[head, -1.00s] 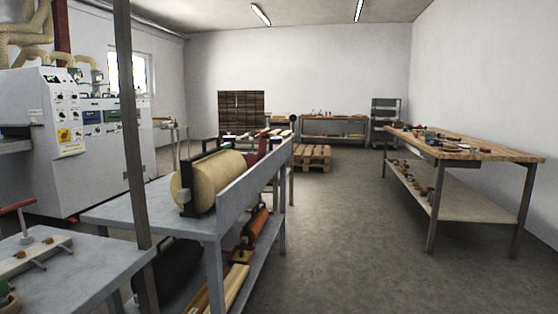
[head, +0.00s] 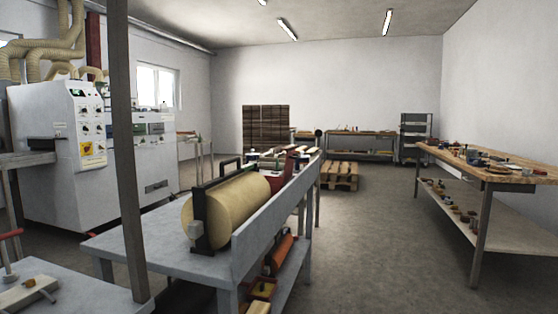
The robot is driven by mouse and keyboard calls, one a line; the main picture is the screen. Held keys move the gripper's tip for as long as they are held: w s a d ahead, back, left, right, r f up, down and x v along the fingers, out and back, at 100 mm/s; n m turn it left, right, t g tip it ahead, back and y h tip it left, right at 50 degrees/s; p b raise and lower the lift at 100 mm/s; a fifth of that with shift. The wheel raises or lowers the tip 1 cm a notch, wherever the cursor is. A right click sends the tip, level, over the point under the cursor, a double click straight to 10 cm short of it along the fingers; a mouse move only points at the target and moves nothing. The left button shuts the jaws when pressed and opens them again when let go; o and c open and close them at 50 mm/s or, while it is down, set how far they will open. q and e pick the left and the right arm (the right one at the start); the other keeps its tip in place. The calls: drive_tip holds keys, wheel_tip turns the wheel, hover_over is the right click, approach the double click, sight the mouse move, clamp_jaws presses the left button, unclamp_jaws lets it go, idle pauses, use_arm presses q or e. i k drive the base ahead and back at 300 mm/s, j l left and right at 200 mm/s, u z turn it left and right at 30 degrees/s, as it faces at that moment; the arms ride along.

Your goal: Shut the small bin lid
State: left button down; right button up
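I see no small bin and no bin lid that I can make out in the head view. Neither of my grippers shows in this view, so their state is hidden.
A grey metal bench (head: 130,244) with a large tan roll (head: 232,209) stands close in front. A dark post (head: 125,150) rises at left. A wooden-topped workbench (head: 505,172) is at right. A pallet (head: 340,175) lies farther back. The floor (head: 385,250) between the benches is clear.

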sight(288, 169)
drive_tip(key=i+l+u, duration=0.2)
drive_tip(key=u, duration=0.2)
drive_tip(key=i+l+u, duration=0.4)
drive_tip(key=k+j, duration=0.05)
